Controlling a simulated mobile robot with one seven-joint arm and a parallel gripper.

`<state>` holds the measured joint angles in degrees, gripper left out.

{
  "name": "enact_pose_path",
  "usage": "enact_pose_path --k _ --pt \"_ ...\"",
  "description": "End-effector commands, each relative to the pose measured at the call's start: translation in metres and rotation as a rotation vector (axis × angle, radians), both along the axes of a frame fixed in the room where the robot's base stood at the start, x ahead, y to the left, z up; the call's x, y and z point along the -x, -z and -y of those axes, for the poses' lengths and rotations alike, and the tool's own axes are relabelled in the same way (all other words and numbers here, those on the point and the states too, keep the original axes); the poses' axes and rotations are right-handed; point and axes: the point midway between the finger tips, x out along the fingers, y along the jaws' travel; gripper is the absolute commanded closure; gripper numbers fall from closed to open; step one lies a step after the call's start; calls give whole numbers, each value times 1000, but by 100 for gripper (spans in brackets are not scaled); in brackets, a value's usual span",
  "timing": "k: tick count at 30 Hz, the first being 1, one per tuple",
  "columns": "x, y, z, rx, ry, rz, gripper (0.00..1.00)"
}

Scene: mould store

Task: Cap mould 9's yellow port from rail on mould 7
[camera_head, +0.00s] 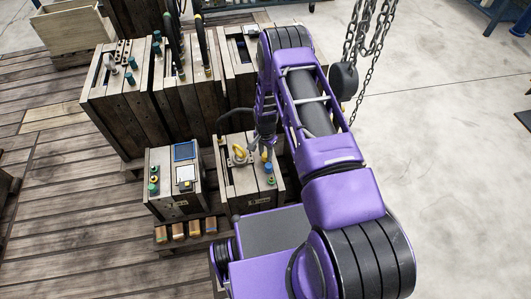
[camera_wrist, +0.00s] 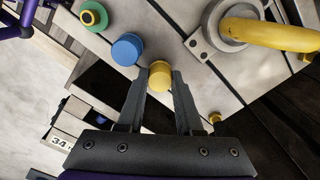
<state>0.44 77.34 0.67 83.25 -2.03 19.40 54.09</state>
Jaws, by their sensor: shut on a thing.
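My gripper (camera_wrist: 161,74) is shut on a yellow cap (camera_wrist: 160,80), which sits between the fingertips in the wrist view. The cap is over the pale wooden top of a mould (camera_head: 238,178); whether it is seated on a port there I cannot tell. A blue cap or port (camera_wrist: 127,48) is just left of it, and a green ring with a yellow centre (camera_wrist: 93,15) is farther left. In the head view my gripper (camera_head: 263,147) is above the same mould top, and the cap between its fingers is hard to make out.
A second mould (camera_head: 172,180) with a blue-framed screen and green caps stands left. Larger wooden moulds (camera_head: 130,110) stand behind. Chains (camera_head: 366,50) hang right of my arm.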

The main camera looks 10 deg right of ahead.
Motion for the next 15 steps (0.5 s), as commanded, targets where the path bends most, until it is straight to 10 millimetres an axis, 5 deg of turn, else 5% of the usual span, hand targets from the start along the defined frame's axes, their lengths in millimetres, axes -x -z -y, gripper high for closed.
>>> enact_pose_path --k 4,5,10,15 --pt "0 0 0 0 0 0 100" --pt "0 0 0 0 0 0 64" --pt "0 -1 0 0 0 0 33" --pt "0 0 0 0 0 0 31"
